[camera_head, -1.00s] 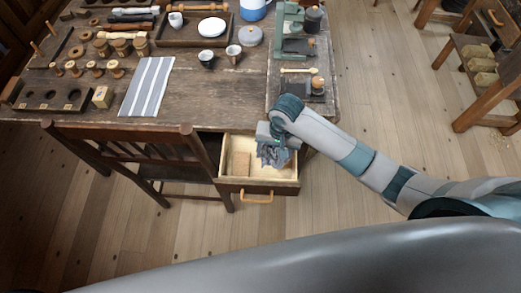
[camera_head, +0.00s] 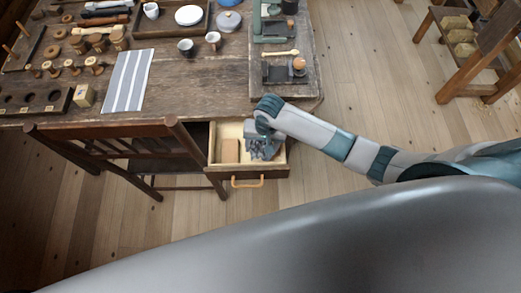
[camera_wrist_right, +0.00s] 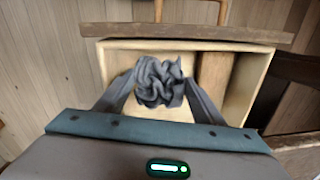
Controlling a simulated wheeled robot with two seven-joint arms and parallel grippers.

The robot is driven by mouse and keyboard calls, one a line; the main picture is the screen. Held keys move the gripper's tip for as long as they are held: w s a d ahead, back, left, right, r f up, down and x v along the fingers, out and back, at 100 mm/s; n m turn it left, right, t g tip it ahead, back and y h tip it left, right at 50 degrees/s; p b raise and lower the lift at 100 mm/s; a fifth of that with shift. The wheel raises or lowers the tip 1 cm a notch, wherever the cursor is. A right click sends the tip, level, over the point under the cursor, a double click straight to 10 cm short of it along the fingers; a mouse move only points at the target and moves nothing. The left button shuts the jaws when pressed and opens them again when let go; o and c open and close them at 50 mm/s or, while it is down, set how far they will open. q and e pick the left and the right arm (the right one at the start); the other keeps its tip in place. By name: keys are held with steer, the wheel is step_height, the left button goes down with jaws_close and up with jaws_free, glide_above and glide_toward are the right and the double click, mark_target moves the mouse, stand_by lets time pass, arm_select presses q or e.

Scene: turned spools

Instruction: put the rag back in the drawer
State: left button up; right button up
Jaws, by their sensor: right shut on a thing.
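The rag (camera_head: 262,149) is a crumpled grey-blue cloth at the open drawer (camera_head: 246,171). My right gripper (camera_head: 260,140) is shut on it, with the arm coming in from the right. In the right wrist view the rag (camera_wrist_right: 160,82) is bunched between the two fingers of my right gripper (camera_wrist_right: 158,90), over the pale floor of the drawer (camera_wrist_right: 240,95). I cannot tell whether the rag touches the drawer floor. My left gripper is not in view.
A wooden block (camera_head: 230,151) lies in the drawer's left part. A dark wooden chair (camera_head: 110,135) stands left of the drawer. The workbench (camera_head: 190,90) above holds a striped cloth (camera_head: 128,80), cups, spools and tools.

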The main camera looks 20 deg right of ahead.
mark_target(261, 152)
steer(key=shift+f, duration=0.15)
steer(key=shift+f, duration=2)
steer(key=shift+f, duration=0.15)
steer(key=o, duration=1)
steer(key=shift+c, duration=0.2)
steer(key=shift+r, duration=0.2)
steer(key=r, duration=0.8)
steer(key=d+r, duration=0.1)
steer(key=r, duration=0.3)
steer(key=shift+s, duration=0.2)
